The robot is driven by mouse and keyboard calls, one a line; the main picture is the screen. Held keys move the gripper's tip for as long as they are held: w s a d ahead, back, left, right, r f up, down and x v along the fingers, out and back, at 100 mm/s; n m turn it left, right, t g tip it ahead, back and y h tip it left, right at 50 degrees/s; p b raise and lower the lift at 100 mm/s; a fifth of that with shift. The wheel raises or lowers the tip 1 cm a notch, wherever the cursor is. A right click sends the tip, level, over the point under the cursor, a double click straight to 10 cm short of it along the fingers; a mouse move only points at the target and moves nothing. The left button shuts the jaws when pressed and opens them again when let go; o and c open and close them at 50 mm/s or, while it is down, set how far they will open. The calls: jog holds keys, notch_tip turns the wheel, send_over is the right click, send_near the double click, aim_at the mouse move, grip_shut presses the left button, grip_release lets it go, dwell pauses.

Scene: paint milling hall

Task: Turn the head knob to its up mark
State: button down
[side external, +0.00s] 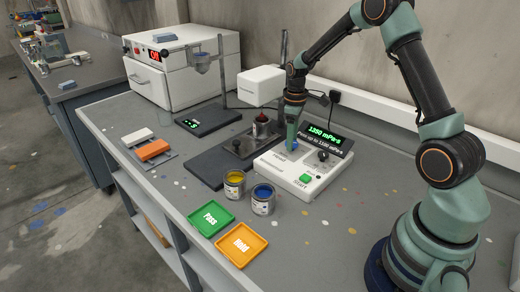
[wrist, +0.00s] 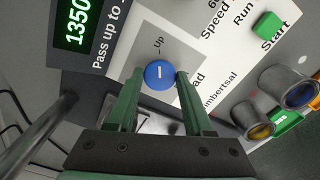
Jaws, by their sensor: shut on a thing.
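The head knob (wrist: 160,71) is a round blue knob with a short white line on its face, on the white control box (side external: 305,177). In the wrist view the white line points towards the small tick under the word "Up" and looks about lined up with it. My gripper (wrist: 160,79) has one green finger on each side of the knob and is shut on it. In the side external view my gripper (side external: 291,139) reaches down onto the box from above and mostly hides the knob.
A black display (side external: 327,138) with green digits stands behind the box. A green start button (side external: 305,179) sits on its front part. Yellow (side external: 235,184) and blue (side external: 263,198) paint cans stand at the front left. Green (side external: 210,217) and orange (side external: 241,244) trays lie nearer.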

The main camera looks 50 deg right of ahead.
jog(key=shift+r, duration=0.1)
jog(key=shift+c, duration=1.5)
grip_release()
notch_tip(320, 180, up, 12)
